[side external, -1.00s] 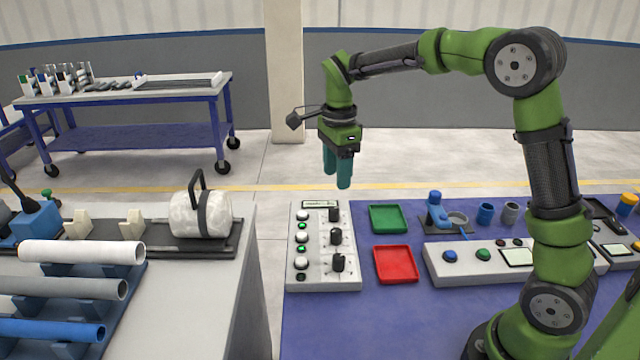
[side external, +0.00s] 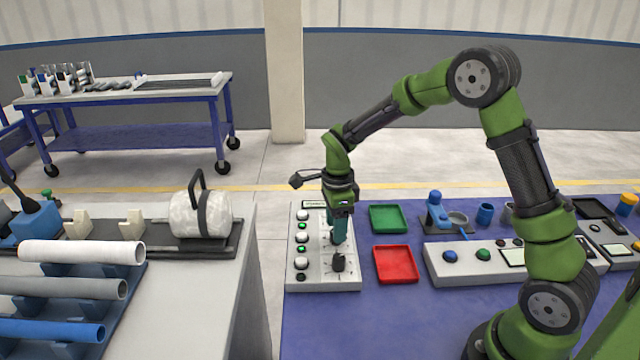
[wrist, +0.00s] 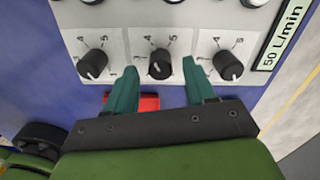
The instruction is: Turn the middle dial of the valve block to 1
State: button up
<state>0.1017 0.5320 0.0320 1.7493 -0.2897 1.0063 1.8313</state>
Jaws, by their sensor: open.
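The valve block (side external: 310,270) is a pale panel on the blue table with a column of three black dials. In the wrist view the middle dial (wrist: 160,65) lies between the tips of my gripper (wrist: 159,72), which is open with one teal finger on each side. Whether the fingers touch the dial I cannot tell. The marks 4 and 5 show above this dial; its exact setting is too small to read. In the side view my gripper (side external: 339,238) points down over the block and hides the middle dial. The nearest dial (side external: 338,263) is clear of it.
The outer dials (wrist: 92,64) and (wrist: 228,66) flank the fingers closely in the wrist view. White buttons (side external: 302,238) and green lights line the block's left side. A green tray (side external: 389,205) and a red tray (side external: 396,279) lie just right of the block.

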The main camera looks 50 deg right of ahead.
jog(key=shift+f, duration=1.2)
grip_shut()
